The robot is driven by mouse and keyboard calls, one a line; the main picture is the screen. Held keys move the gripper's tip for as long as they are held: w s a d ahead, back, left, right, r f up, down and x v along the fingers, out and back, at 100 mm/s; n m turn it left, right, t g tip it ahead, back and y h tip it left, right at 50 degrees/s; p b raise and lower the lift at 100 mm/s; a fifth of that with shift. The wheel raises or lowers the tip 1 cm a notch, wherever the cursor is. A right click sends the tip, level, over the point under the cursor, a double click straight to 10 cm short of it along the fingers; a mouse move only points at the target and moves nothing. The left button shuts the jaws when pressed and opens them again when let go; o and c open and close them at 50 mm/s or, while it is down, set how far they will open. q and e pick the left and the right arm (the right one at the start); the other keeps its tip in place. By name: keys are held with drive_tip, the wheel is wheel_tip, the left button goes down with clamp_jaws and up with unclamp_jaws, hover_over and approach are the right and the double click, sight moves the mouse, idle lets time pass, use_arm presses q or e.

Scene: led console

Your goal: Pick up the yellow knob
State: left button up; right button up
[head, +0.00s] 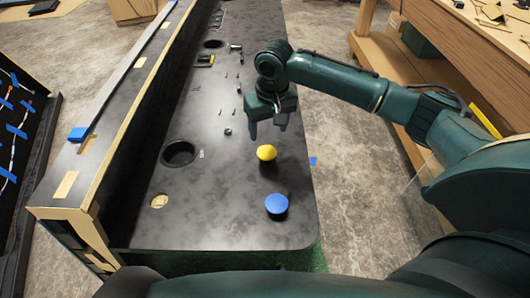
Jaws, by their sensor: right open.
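The yellow knob (266,153) sits on the dark console top (215,215), in the middle of the head view. My right gripper (268,128) is above and just beyond it, pointing down, with its two fingers apart and nothing between them. The fingertips look close to the knob but do not hold it. A blue knob (276,204) stands nearer to me on the same console. My left gripper is not in the head view.
The console top has a round dark hole (178,153) to the left and several small parts farther back. A raised ledge (110,110) runs along its left side. A wooden workbench (465,45) stands at the right, beyond my arm.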

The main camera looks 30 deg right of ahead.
sight(267, 152)
drive_tip(key=f, duration=0.3)
drive_tip(key=shift+w+f, duration=0.2)
drive_tip(key=shift+f, duration=0.15)
drive_tip(key=shift+w+f, duration=0.1)
drive_tip(key=shift+f, duration=2.6)
drive_tip(key=shift+c, duration=0.2)
drive_tip(key=c, duration=0.7)
